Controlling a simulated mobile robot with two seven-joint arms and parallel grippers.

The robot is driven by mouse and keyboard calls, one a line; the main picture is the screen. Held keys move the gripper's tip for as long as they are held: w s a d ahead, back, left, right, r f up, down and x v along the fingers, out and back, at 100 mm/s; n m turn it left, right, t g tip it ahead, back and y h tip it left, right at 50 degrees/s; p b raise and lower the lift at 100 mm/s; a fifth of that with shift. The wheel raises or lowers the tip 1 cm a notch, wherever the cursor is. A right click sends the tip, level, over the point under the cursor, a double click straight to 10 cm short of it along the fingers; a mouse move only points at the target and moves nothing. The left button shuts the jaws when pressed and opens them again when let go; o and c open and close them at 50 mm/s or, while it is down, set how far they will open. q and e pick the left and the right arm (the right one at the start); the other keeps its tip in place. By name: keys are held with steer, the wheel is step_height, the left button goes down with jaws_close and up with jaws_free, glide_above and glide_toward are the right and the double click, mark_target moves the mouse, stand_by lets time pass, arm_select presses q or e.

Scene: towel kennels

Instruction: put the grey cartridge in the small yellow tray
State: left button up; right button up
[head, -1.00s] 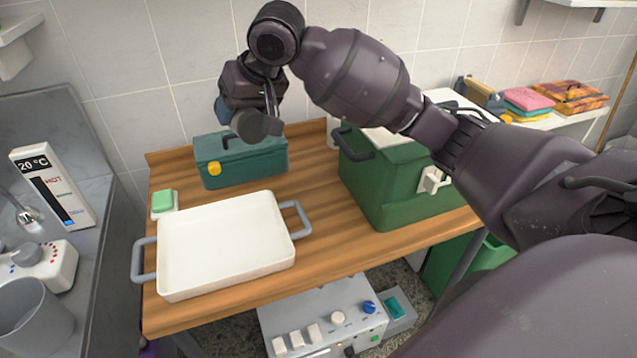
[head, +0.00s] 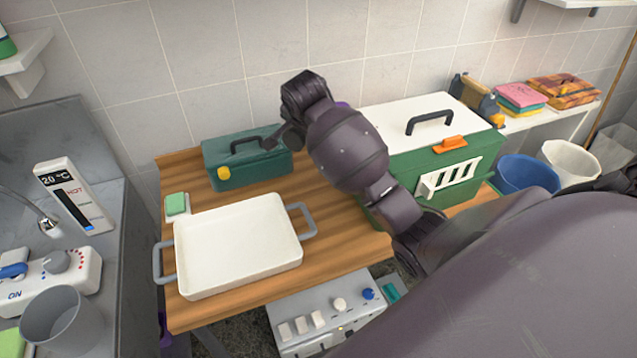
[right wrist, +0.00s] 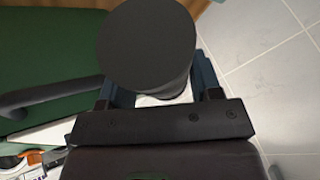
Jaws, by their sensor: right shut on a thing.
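The grey cartridge (right wrist: 148,50) is a dark grey cylinder, seen end-on in the right wrist view. My right gripper (right wrist: 158,85) is shut on it, with a finger on each side. In the head view my right arm (head: 345,145) reaches over the table between the teal toolbox and the green cooler. Its gripper is mostly hidden there, and I cannot clearly make out the cartridge. I cannot make out a small yellow tray in either current view. My left gripper is not in view.
A large white tray (head: 238,245) with grey handles stands on the wooden table. Behind it is a teal toolbox (head: 245,170). A green cooler (head: 430,165) with a white lid stands right. Folded towels (head: 520,98) lie on a far shelf. A blue bucket (head: 527,172) is right.

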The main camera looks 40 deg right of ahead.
step_height(320, 180, down, 19)
steer(key=shift+p, duration=0.35)
steer(key=shift+f, duration=0.2)
stand_by(0.3)
steer(key=o, duration=0.7)
steer(key=shift+r, duration=0.15)
steer(key=v, duration=1.2)
steer(key=shift+o, duration=0.2)
steer(key=shift+r, duration=0.1)
